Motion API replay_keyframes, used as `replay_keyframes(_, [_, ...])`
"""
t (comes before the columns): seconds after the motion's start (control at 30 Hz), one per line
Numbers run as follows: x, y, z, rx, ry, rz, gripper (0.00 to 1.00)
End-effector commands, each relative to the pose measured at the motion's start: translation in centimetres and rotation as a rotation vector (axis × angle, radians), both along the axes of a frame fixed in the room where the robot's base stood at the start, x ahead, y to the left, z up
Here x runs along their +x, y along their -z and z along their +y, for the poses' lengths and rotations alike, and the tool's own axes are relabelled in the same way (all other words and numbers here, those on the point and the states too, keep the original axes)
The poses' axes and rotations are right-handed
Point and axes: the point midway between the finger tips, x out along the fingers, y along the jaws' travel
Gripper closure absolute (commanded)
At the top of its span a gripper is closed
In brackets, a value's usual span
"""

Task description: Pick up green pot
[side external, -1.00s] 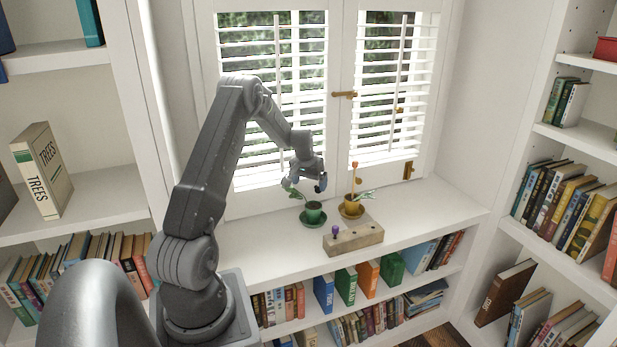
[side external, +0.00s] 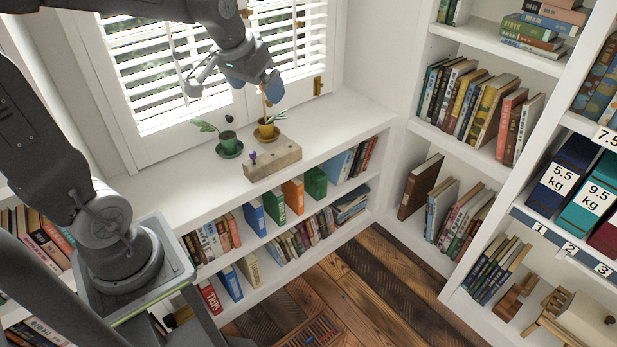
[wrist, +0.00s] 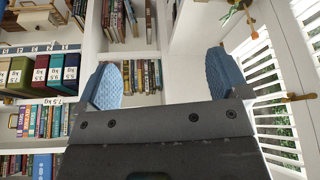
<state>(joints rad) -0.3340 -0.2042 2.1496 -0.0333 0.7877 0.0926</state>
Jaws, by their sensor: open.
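The green pot (side external: 228,140) holds a leafy plant. It stands upright on a green saucer (side external: 231,154) on the white window ledge, left of the yellow pot (side external: 265,130). My gripper (side external: 254,80) is open and empty, with blue finger pads. In the side external view it appears above and to the right of the green pot, apart from it. In the wrist view the open fingers (wrist: 163,78) have nothing between them but the distant shelves. The green pot cannot be made out in the wrist view.
A pale block (side external: 273,161) with a purple knob lies in front of the pots. The shuttered window (side external: 165,75) is behind them. Bookshelves (side external: 470,110) stand at right. The ledge (side external: 345,112) is clear right of the pots.

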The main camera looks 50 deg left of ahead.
Motion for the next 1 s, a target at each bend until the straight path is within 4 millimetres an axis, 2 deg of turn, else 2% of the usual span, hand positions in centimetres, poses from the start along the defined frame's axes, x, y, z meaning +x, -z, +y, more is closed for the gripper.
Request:
replay_keyframes(0.03, [-1.9,-0.7,-2.4,0.004,0.045,-0.017,0.07])
replay_keyframes(0.1, [-4.3,-1.1,-4.9,0.008,0.096,-0.033,0.07])
replay_keyframes(0.2, [-7.7,-1.1,-7.7,0.009,0.159,-0.053,0.07])
replay_keyframes(0.3, [-10.5,-0.8,-9.5,0.008,0.209,-0.067,0.07])
replay_keyframes(0.4, [-12.3,-0.4,-10.5,0.006,0.242,-0.077,0.07])
replay_keyframes(0.47, [-13.0,-0.2,-10.8,0.005,0.254,-0.080,0.09])
replay_keyframes(0.57, [-13.5,0.0,-11.1,0.004,0.263,-0.082,0.18])
replay_keyframes(1.0, [-13.3,-0.1,-11.0,-0.002,0.247,-0.082,0.19])
